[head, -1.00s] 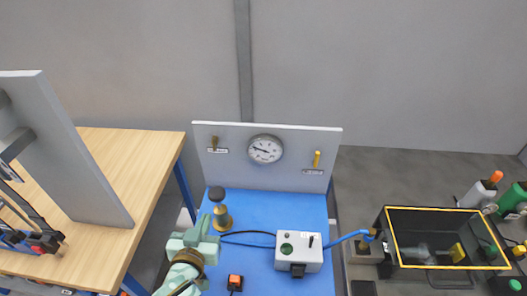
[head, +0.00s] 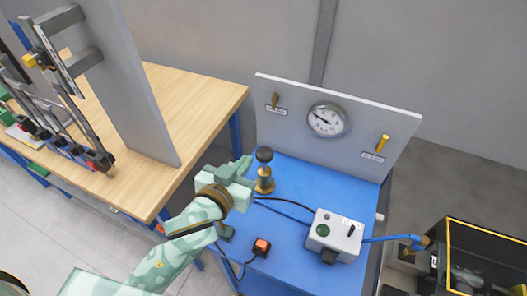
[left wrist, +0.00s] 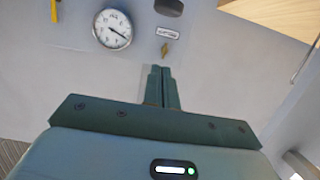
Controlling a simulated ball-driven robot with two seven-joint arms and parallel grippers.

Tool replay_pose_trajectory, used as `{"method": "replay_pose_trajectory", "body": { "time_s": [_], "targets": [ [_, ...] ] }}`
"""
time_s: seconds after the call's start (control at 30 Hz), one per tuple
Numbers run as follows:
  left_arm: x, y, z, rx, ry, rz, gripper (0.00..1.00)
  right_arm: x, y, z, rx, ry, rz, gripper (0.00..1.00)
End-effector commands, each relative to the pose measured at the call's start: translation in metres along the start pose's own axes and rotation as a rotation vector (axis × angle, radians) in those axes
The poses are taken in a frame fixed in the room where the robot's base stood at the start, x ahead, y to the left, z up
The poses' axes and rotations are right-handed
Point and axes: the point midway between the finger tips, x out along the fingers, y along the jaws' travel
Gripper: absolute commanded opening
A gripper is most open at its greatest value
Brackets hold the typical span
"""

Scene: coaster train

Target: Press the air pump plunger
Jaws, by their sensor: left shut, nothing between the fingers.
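The air pump (head: 264,183) is a small brass cylinder standing at the back left of the blue table. Its plunger has a round black knob (head: 264,154) on top and looks upright. My left gripper (head: 247,162), pale green, is just left of the knob at about its height in the head view. Its fingers are shut and empty, and a small gap to the knob seems to show. My right gripper is out of view.
A white box (head: 334,236) and a red-orange button (head: 261,246) are on the blue table (head: 335,180). A wooden bench (head: 190,110) stands left.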

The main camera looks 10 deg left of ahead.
Motion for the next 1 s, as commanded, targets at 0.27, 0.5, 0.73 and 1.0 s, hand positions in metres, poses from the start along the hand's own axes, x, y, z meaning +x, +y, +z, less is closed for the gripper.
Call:
{"method": "replay_pose_trajectory", "body": {
  "time_s": [0.27, 0.5, 0.73, 1.0],
  "targets": [
    [0.03, 0.0, -0.001, 0.003, 0.002, 0.0, 0.0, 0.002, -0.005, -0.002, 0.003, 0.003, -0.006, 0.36],
    [0.082, 0.0, 0.0, 0.004, 0.002, -0.001, 0.0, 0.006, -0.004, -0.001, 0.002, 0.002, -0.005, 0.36],
    [0.106, 0.0, 0.024, 0.002, -0.003, 0.001, 0.0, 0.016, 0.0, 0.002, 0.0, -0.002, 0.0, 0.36],
    [0.11, 0.0, 0.039, 0.001, -0.001, 0.001, 0.0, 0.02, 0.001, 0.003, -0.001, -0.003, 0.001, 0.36]
  ]
}}
